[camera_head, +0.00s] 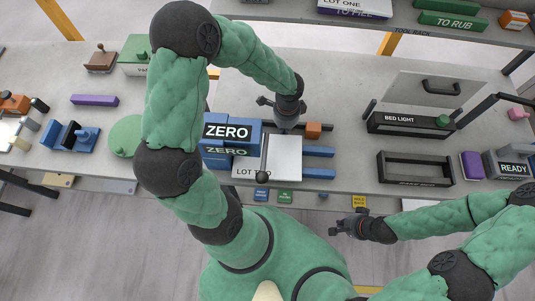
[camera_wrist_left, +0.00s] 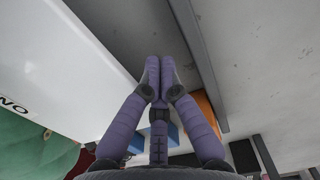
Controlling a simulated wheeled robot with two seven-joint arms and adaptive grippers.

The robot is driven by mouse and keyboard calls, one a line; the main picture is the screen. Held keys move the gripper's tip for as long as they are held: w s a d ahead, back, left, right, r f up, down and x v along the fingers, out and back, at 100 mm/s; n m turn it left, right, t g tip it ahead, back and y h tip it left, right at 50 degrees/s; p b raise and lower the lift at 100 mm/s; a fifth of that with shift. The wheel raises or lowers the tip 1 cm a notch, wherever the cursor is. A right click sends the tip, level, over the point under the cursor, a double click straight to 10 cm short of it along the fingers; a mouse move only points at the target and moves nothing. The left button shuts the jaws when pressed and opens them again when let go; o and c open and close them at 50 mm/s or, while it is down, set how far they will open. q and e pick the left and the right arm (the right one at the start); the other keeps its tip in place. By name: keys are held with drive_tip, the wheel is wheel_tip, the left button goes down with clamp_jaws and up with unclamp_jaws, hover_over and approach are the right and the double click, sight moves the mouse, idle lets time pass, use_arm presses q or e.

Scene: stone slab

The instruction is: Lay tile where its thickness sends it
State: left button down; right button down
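I cannot pick out a tile for certain. A white flat panel marked LOT (camera_head: 284,158) lies on the stone slab by blue blocks marked ZERO (camera_head: 228,131); the rest of its label is hidden. My left gripper (camera_head: 284,124) points down just behind the panel. In the left wrist view its fingers (camera_wrist_left: 159,66) meet at the tips, with nothing visible between them. A small orange block (camera_head: 313,130) is right beside this gripper. My right gripper (camera_head: 345,226) hangs in front of the slab's edge, apart from everything; its fingers are too small to read.
A BED LIGHT tray (camera_head: 410,124) and an empty dark tray (camera_head: 415,182) lie to the right. Beyond them are a purple block (camera_head: 472,165) and a READY box (camera_head: 512,168). Blue and purple pieces lie left.

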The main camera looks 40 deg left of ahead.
sight(284, 138)
use_arm(q)
drive_tip(key=shift+s+d+b, duration=0.15)
drive_tip(key=shift+s+d, duration=0.35)
drive_tip(key=shift+s, duration=0.25)
drive_tip(key=shift+s+d+b, duration=0.15)
drive_tip(key=shift+s+d, duration=0.3)
drive_tip(key=shift+s, duration=0.3)
drive_tip(key=shift+w+a, duration=0.3)
drive_tip(key=shift+w, duration=0.2)
drive_tip(key=shift+r+p, duration=4.05)
drive_tip(key=shift+r, duration=0.5)
drive_tip(key=shift+f, duration=0.1)
